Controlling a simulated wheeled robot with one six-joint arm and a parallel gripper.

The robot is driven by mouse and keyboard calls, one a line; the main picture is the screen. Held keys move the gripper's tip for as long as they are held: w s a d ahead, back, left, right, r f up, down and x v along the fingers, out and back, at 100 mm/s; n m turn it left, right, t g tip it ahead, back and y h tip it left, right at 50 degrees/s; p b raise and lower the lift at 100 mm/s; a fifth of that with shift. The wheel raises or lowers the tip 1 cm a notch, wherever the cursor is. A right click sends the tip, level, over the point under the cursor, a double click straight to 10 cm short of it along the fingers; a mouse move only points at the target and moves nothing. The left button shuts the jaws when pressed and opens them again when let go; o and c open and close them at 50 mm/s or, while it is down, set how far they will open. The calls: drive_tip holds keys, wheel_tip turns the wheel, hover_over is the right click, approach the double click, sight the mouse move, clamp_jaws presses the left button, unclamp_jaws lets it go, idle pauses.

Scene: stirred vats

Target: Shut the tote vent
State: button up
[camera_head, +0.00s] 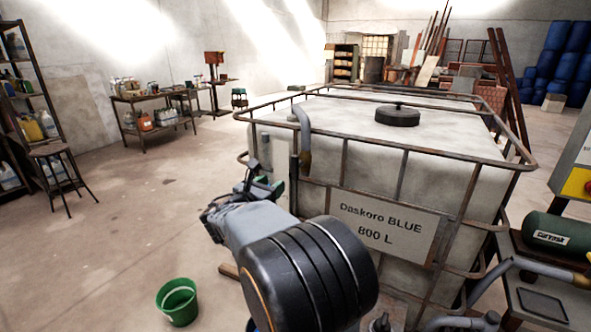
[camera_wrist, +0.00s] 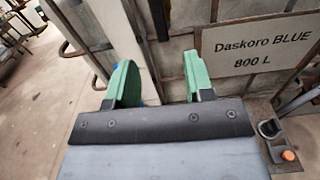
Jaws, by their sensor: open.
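The tote is a white, caged tank (camera_head: 400,170) labelled "Daskoro BLUE 800 L"; its label (camera_wrist: 258,48) also shows in the wrist view. On its top is a round black lid (camera_head: 398,116) with a small knob, which may be the vent. I cannot tell whether it is open or shut. My gripper (camera_head: 266,186) is at the tote's near left side, below the top rail and well short of the lid. In the wrist view its green fingers (camera_wrist: 160,82) are apart with nothing held, facing the cage bars and tote wall. The lid is not in the wrist view.
A grey hose (camera_head: 304,130) runs down the tote's near left corner. A green bucket (camera_head: 178,302) stands on the floor at the left. A green motor (camera_head: 555,236) and pipes are at the right. Benches (camera_head: 155,110) and a stool (camera_head: 60,172) stand farther left; the floor between is open.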

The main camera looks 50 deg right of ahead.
sight(294, 167)
drive_tip(key=p+x, duration=0.1)
drive_tip(key=x, duration=1.2)
drive_tip(key=shift+w+d+r, duration=0.2)
drive_tip(key=shift+w+d, duration=0.05)
drive_tip(key=shift+c, duration=0.3)
clamp_jaws()
